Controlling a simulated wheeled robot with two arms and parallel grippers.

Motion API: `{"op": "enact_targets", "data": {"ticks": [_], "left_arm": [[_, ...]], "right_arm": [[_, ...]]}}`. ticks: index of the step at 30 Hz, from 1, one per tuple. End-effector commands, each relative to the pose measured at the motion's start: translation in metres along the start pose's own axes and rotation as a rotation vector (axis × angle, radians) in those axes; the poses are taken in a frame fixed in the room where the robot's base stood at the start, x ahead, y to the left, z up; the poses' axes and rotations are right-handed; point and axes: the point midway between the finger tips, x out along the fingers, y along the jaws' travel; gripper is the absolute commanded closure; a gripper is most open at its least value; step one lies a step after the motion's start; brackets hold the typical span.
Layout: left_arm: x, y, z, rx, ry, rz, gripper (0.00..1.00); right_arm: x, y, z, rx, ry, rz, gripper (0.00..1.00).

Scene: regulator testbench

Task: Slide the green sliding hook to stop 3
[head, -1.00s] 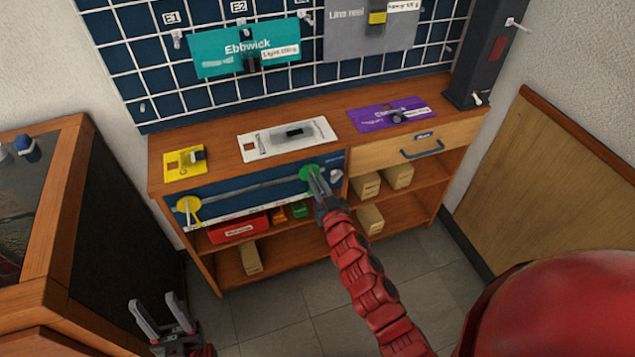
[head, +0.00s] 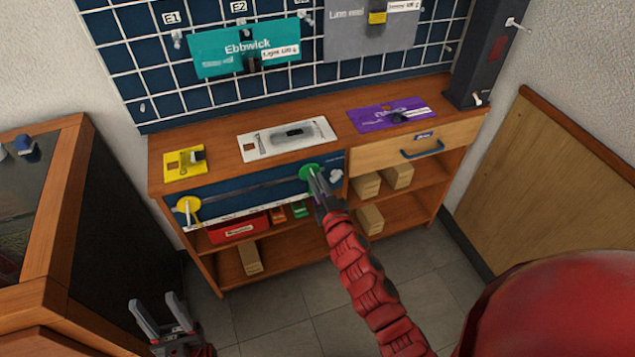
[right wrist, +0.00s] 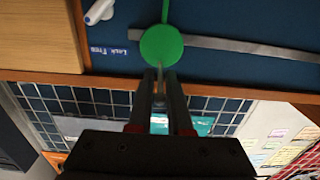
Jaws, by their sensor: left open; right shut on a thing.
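The green sliding hook (head: 309,171) is a round green disc on the grey rail (head: 250,187) of the blue front panel, near the rail's right end. My right gripper (head: 318,186) is shut on the hook and partly covers it. In the right wrist view the green hook (right wrist: 161,46) sits in front of the closed fingers (right wrist: 160,82), with the rail (right wrist: 240,48) running off to the right. A yellow hook (head: 188,205) is at the rail's left end. My left gripper (head: 160,315) is open and empty low at the left. I cannot read any stop numbers.
The bench top holds a yellow plate (head: 185,163), a white plate (head: 287,139) and a purple plate (head: 391,113). A drawer with a blue handle (head: 422,150) is right of the panel. Shelves below hold a red box (head: 238,228) and several wooden blocks. A dark-sided cabinet (head: 60,215) stands at the left.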

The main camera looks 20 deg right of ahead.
Motion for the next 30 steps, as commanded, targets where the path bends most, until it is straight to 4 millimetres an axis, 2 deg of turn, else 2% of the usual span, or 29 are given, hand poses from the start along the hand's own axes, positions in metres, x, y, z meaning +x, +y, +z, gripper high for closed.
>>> {"op": "enact_targets", "data": {"ticks": [13, 17, 23, 30], "left_arm": [[-0.001, 0.000, 0.000, 0.000, 0.000, 0.000, 0.50], [-0.007, 0.000, 0.001, 0.000, 0.000, 0.000, 0.50], [-0.032, 0.002, 0.005, 0.000, 0.000, 0.000, 0.50], [-0.076, 0.004, 0.013, 0.000, 0.000, 0.000, 0.50]], "right_arm": [[0.000, 0.000, 0.001, 0.000, -0.001, 0.000, 1.00], [0.000, -0.009, 0.004, 0.001, -0.002, 0.000, 1.00], [-0.001, -0.047, 0.008, 0.005, 0.001, -0.003, 1.00], [0.000, -0.109, 0.010, 0.007, 0.002, -0.005, 1.00]]}}
